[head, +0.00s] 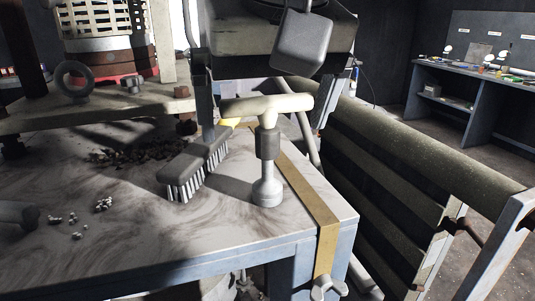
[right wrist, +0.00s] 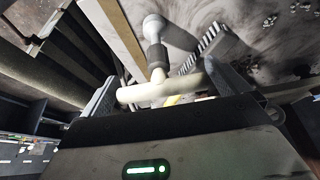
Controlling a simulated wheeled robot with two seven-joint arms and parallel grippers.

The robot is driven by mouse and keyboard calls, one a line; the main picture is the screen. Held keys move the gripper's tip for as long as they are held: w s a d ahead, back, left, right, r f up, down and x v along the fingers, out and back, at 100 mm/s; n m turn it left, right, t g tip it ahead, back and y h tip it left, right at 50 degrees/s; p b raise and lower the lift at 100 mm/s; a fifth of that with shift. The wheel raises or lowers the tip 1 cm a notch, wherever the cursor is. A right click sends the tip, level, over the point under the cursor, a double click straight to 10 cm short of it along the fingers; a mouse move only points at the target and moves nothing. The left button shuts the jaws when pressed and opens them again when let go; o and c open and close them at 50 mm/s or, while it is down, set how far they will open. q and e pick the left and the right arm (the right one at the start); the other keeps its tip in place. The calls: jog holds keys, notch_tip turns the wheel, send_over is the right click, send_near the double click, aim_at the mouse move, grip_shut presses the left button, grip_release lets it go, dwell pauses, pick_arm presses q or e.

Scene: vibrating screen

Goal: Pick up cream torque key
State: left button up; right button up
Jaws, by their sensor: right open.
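The cream torque key (head: 268,106) stands upright on the table, with its cream T-handle on top and a grey shaft and foot below. It also shows in the right wrist view (right wrist: 148,94), with the handle lying crosswise. My right gripper (head: 265,122) is open above and around the key, pointing down. One finger is near each end of the handle, and the right wrist view shows the handle between the fingers (right wrist: 165,72). I cannot tell whether either finger touches it. My left gripper is not in view.
A dark brush (head: 197,163) with white bristles lies just left of the key. Dark gravel (head: 140,153) and small pale pebbles (head: 103,204) lie further left. A brass strip (head: 312,205) runs along the table's right side. A slatted metal frame (head: 390,180) stands beyond.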

jog(key=shift+x, duration=0.95)
jog(key=shift+r, duration=0.1)
jog(key=c, duration=0.9)
